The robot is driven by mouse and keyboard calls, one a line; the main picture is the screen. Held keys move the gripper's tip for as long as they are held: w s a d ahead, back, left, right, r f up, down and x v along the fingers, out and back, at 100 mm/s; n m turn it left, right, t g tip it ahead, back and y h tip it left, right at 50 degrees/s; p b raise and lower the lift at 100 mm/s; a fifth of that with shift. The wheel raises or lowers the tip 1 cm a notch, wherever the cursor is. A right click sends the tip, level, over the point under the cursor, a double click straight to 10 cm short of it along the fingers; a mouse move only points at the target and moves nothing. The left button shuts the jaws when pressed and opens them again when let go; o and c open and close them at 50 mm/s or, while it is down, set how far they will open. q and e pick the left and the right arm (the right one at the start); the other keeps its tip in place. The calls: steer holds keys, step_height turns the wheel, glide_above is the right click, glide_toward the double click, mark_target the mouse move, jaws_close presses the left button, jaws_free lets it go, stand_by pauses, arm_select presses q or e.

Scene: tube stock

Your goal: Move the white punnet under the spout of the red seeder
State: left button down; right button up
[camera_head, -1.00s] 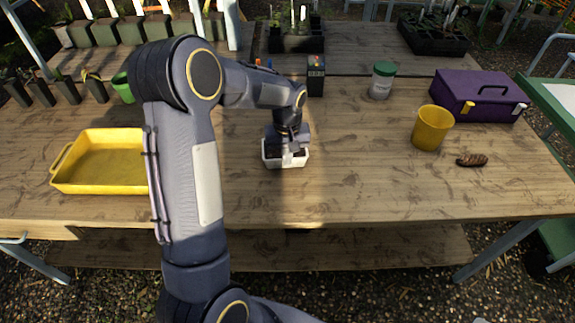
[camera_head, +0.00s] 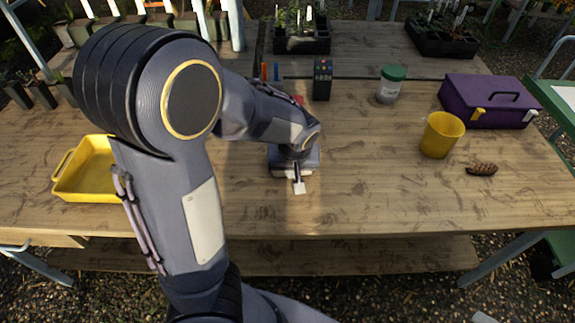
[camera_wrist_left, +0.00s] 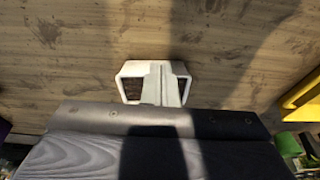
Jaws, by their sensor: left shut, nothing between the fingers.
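My right gripper is out of view.
A yellow tray (camera_head: 62,188) lies at left, partly behind my arm. A dark box with coloured dots (camera_head: 322,80) and a green-lidded jar (camera_head: 391,84) stand behind. A yellow cup (camera_head: 441,136), pine cone (camera_head: 482,169) and purple toolbox (camera_head: 487,101) are at right. The table's middle right is clear.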

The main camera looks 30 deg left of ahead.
mark_target(290, 183)
arm_select(q)
steer(key=b+x, duration=0.1)
steer(key=x, duration=0.4)
steer(key=b+x, duration=0.2)
steer(key=x, duration=0.3)
steer(key=shift+s+f, duration=0.2)
steer(key=shift+f, duration=0.1)
steer(key=shift+w+a+r+p, duration=0.15)
steer(key=shift+w+a, duration=0.2)
steer(key=shift+w, duration=0.25)
steer(key=shift+w+a+r+p, duration=0.2)
steer(key=shift+w+a, duration=0.1)
steer(key=shift+w, duration=0.25)
steer(key=shift+w+a, duration=0.3)
steer(key=shift+w, duration=0.25)
steer(key=shift+w+a, duration=0.6)
steer(key=shift+w, duration=0.35)
